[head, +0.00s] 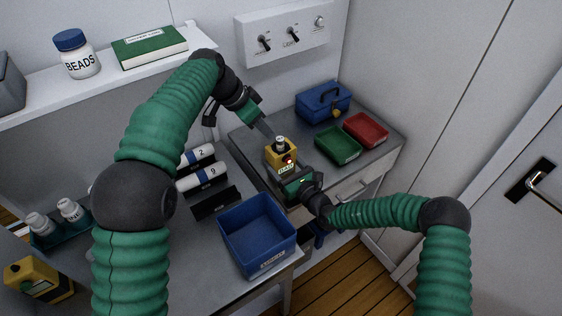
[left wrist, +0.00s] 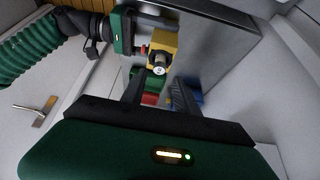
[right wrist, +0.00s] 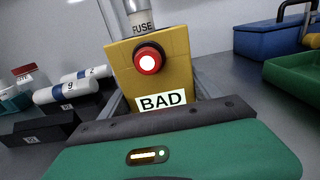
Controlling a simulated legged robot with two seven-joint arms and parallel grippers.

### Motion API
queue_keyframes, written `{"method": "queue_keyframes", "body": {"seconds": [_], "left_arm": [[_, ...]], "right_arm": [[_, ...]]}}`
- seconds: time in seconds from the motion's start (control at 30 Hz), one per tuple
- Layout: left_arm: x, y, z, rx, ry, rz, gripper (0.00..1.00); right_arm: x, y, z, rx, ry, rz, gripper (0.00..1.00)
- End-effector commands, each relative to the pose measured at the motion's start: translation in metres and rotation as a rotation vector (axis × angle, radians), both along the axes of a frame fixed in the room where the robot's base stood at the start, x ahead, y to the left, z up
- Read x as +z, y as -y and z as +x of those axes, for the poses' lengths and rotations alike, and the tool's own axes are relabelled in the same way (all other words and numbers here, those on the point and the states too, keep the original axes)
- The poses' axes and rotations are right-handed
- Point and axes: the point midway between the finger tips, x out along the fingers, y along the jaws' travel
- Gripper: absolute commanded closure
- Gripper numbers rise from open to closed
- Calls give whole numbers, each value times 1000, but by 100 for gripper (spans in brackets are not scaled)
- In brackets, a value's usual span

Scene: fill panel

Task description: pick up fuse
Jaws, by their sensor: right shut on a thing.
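The fuse (head: 280,141) is a short pale cylinder standing upright in the top of a yellow block (head: 273,158). In the right wrist view the fuse (right wrist: 140,20) bears the word FUSE, and the block (right wrist: 180,62) has a glowing red button and a BAD label. My right gripper (head: 287,174) is shut on the yellow block, a finger on either side. My left gripper (head: 268,130) is open above and behind the fuse. In the left wrist view the fuse end (left wrist: 159,71) shows between and beyond its fingers, apart from them.
A blue bin (head: 257,262) stands on the near table, beside white-and-blue cylinders (head: 203,177) in black holders. Green (head: 337,160) and red (head: 366,130) trays and a blue box (head: 322,102) lie right of the block. A switch panel (head: 285,37) hangs on the wall behind.

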Motion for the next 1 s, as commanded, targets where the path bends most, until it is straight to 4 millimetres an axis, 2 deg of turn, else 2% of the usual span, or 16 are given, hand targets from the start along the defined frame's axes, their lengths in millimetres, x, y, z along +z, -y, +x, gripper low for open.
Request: {"method": "queue_keyframes", "body": {"seconds": [0.17,0.27,0.33,0.43,0.53,0.6,0.7,0.8,0.87,1.0], "left_arm": [[0,0,0,0,0,0,64],[-1,2,-1,-24,6,13,52],[-3,11,-4,-119,27,62,51],[-5,32,-9,-404,100,211,51],[-3,54,-13,-797,199,421,51],[3,64,-13,-1060,260,569,51],[14,71,-9,-1365,312,753,51],[25,73,-5,-1564,328,879,51],[30,72,-4,-1635,329,927,51],[20,67,2,-1695,321,965,51]], "right_arm": [[0,0,0,0,0,0,80],[0,0,0,0,0,0,80],[0,0,0,0,0,0,80],[0,0,0,0,0,0,80],[0,0,0,0,0,0,80],[0,0,0,0,0,0,80],[0,0,0,0,0,0,80],[0,0,0,0,0,0,80],[0,0,0,0,0,0,80],[0,-1,0,0,0,-1,80]]}}
